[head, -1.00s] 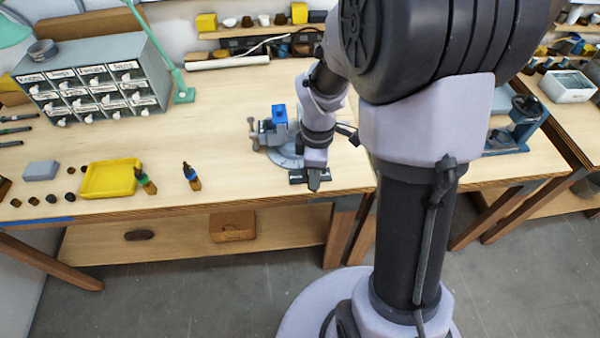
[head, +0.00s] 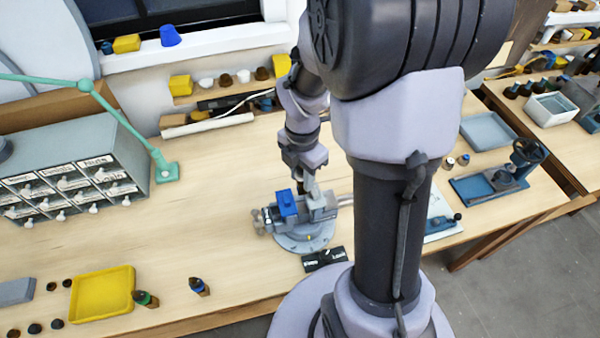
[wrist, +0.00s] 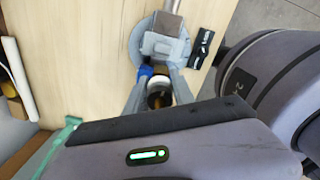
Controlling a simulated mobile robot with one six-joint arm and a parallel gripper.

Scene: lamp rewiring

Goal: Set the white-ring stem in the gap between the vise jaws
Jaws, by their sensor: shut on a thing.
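The grey vise (head: 323,213) with a blue block (head: 287,203) on its left part stands on a round base on the bench. It also shows in the wrist view (wrist: 167,44). My gripper (head: 309,189) points down over the vise, close to its jaws. In the wrist view my gripper (wrist: 159,88) is shut on the white-ring stem (wrist: 157,98), whose dark round end, pale ring and brassy part show between the fingers. The stem's lower end and the gap between the jaws are hidden, so I cannot tell whether the stem is in the gap.
A black labelled plate (head: 324,259) lies before the vise. A yellow tray (head: 103,295), a green-topped piece (head: 145,299) and a blue-topped piece (head: 199,287) are at front left. A drawer cabinet (head: 75,175) stands at left. The bench between cabinet and vise is clear.

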